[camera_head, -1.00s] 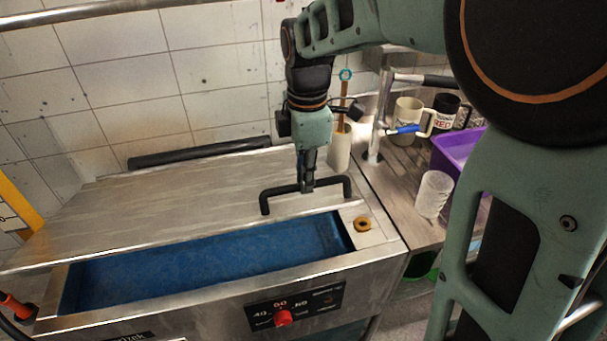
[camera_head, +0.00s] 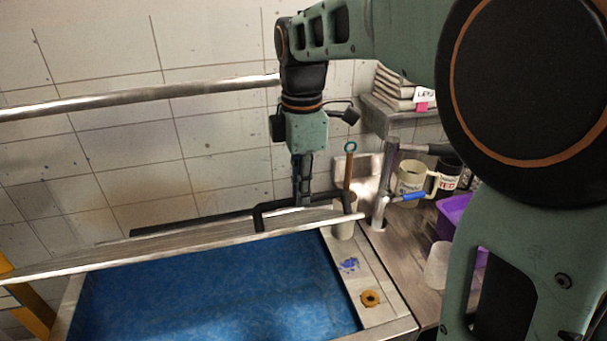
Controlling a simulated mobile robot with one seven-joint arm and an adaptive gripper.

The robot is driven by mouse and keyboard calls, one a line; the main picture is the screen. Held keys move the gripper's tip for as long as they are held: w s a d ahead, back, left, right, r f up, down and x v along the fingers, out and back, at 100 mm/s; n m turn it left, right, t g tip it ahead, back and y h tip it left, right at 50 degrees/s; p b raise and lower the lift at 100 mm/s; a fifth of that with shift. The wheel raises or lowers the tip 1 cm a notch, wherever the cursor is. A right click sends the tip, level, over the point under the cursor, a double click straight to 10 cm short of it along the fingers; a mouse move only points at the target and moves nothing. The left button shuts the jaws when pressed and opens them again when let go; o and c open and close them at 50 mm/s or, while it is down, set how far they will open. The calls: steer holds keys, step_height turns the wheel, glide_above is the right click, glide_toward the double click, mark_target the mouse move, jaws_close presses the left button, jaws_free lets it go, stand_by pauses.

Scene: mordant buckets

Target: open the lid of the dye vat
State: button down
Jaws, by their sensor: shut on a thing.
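The dye vat (camera_head: 393,312) stands in front of me, its rim steel and its inside filled with blue liquid (camera_head: 215,290). Its steel lid (camera_head: 150,255) is tilted up at the back, seen nearly edge-on, and most of the blue opening is uncovered. A black bar handle (camera_head: 262,213) sits on the lid near its right end. My gripper (camera_head: 301,200) points down and is shut on this handle. The lid's edge partly hides where the fingers meet the bar.
A steel rail (camera_head: 140,97) crosses the wall behind. To the right are a tap (camera_head: 386,185), a pot with a wooden-handled tool (camera_head: 344,228), mugs (camera_head: 411,178) and a purple bin (camera_head: 452,215). A brass ring (camera_head: 370,298) lies on the vat's right ledge.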

steer(key=shift+w+f, duration=0.2)
steer(key=shift+w, duration=0.15)
steer(key=c, duration=2.3)
jaws_free()
steer(key=shift+a, duration=0.1)
steer(key=o, duration=0.4)
steer(key=shift+w+a+f, duration=0.15)
steer(key=shift+w+f, duration=0.1)
steer(key=shift+w, duration=0.35)
steer(key=shift+c, duration=0.2)
steer(key=shift+s+r, duration=0.15)
steer(key=shift+s, duration=0.05)
steer(key=shift+r, duration=0.1)
step_height(320, 180, up, 12)
steer(key=shift+s, duration=0.35)
